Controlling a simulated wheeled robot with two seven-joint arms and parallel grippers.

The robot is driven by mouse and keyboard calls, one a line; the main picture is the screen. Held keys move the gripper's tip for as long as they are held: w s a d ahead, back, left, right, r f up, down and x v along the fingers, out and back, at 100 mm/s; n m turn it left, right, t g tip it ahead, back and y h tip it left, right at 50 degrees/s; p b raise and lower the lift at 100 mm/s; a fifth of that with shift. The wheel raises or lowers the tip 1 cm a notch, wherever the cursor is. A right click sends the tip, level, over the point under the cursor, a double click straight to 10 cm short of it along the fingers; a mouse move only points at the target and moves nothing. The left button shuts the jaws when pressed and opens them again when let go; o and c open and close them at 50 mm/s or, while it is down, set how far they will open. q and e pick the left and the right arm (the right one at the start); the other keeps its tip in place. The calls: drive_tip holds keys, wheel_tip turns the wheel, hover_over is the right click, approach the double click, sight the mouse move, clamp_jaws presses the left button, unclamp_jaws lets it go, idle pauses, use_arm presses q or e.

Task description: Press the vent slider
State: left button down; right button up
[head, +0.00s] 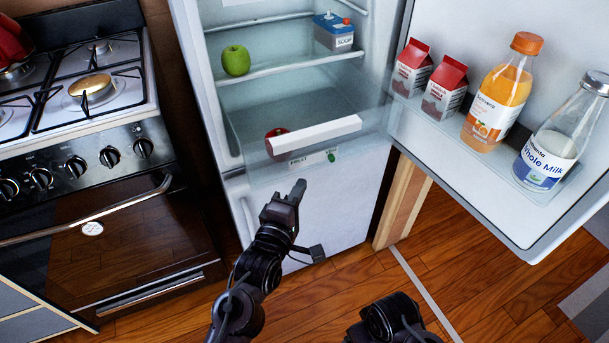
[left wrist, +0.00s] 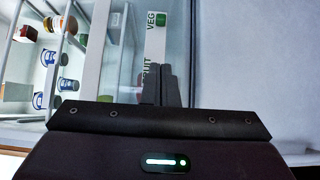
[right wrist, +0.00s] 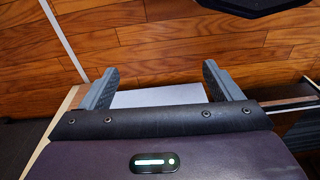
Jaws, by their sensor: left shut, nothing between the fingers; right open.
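The vent slider is a small green piece (head: 331,157) on the white label strip (head: 305,160) of the fridge drawer, at the VEG end. In the left wrist view the green slider (left wrist: 161,18) shows beside the letters VEG, with the FRUIT lettering partly hidden by my fingers. My left gripper (head: 297,190) is shut and empty, below and left of the slider in the head view. Its fingertips (left wrist: 161,70) overlap the strip; I cannot tell if they touch it. My right gripper (right wrist: 160,75) is open and empty, with wooden floor beyond it.
The open fridge door (head: 490,210) holds cartons, an orange juice bottle (head: 500,92) and a milk bottle (head: 560,130). A green apple (head: 236,60) and a blue box (head: 333,32) sit on the shelf. A red apple (head: 277,143) is in the drawer. A stove (head: 80,130) stands left.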

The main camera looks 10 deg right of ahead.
use_arm(q)
drive_tip(key=v, duration=0.4)
drive_tip(key=shift+s+a, duration=0.25)
drive_tip(key=shift+a, duration=0.05)
use_arm(e)
drive_tip(key=shift+a+f, duration=0.15)
drive_tip(key=shift+f, duration=0.7)
drive_tip(key=shift+r, duration=0.1)
